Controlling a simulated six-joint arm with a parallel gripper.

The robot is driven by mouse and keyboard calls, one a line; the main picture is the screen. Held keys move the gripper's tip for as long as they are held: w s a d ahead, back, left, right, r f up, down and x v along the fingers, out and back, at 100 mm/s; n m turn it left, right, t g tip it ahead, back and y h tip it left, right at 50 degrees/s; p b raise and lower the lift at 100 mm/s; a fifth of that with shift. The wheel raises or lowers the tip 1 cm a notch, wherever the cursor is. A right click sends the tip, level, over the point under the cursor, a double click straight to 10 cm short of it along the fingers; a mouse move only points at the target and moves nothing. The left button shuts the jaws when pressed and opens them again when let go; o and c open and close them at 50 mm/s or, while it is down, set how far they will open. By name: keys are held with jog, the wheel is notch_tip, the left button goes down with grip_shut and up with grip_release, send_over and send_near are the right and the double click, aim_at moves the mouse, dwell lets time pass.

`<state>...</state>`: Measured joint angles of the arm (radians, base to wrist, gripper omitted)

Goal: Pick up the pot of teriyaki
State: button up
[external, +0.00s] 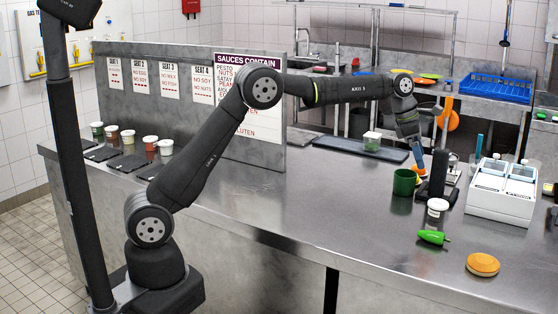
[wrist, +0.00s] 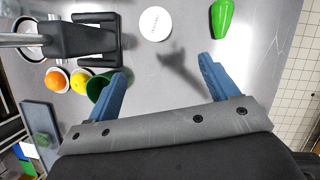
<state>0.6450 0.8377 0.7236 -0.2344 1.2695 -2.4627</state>
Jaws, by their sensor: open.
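A small white-lidded pot (external: 438,207) stands on the steel counter beside a black stand. In the wrist view the pot's round white lid (wrist: 155,23) lies ahead of my fingers, between their lines; its print is too small to read. I cannot tell which pot is teriyaki. My gripper (wrist: 162,72) is open and empty, above the counter. It also shows in the external view (external: 419,165), apart from the white-lidded pot.
A green cup (external: 404,182) and black stand (external: 436,175) are close to the pot. A white two-lidded box (external: 503,195) stands right. The middle counter is clear; a grey partition (external: 190,110) stands behind.

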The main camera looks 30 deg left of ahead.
send_near(437, 203)
jog(key=x, duration=0.5)
jog(key=shift+s+a, duration=0.25)
jog(key=shift+s, duration=0.05)
jog(key=shift+w+x, duration=0.2)
jog(key=shift+x, duration=1.15)
jog(key=shift+w+x, duration=0.25)
jog(key=shift+x, duration=1.1)
jog(key=shift+d+r, duration=0.15)
jog(key=c, duration=0.9)
